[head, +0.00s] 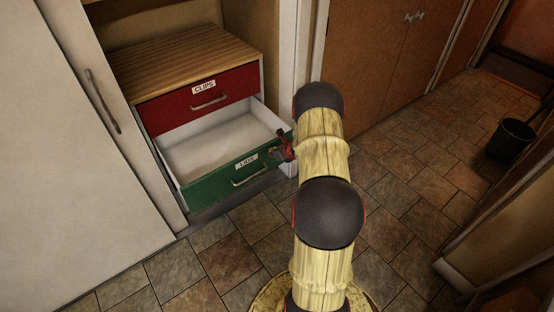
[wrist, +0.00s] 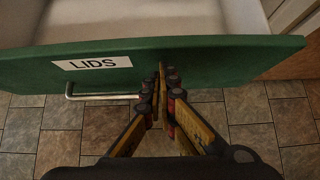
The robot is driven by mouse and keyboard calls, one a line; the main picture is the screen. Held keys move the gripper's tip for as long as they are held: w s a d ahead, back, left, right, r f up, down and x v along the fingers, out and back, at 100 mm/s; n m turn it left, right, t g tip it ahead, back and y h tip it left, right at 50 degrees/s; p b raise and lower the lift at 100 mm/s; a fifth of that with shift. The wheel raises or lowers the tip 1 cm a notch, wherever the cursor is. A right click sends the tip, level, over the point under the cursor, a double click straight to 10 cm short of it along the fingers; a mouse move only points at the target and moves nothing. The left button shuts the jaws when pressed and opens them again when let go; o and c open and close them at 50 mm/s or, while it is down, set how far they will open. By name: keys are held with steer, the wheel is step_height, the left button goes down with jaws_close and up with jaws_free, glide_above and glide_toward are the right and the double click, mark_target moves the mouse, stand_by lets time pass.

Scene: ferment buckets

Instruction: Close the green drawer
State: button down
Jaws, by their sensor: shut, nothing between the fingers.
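The green drawer (head: 222,184), labelled LIDS, is pulled open at the bottom of a small cabinet, and its white inside looks empty. Its front shows across the wrist view (wrist: 220,55), with the metal handle (wrist: 100,96) left of my fingers. My gripper (wrist: 163,75) is shut and empty, its fingertips at the drawer front, right of the label; I cannot tell if they touch. In the head view my gripper (head: 286,148) is by the drawer's right end, partly hidden by my arm.
A shut red drawer (head: 198,98), labelled CLIPS, sits above the green one under a wooden top (head: 180,62). A pale door (head: 60,150) stands at left. Brown doors (head: 395,60) stand behind at right. A dark bucket (head: 511,140) is on the tiled floor (head: 400,190), which is otherwise mostly clear.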

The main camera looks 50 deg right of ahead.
steer(key=shift+w+d, duration=0.1)
steer(key=shift+w, duration=0.5)
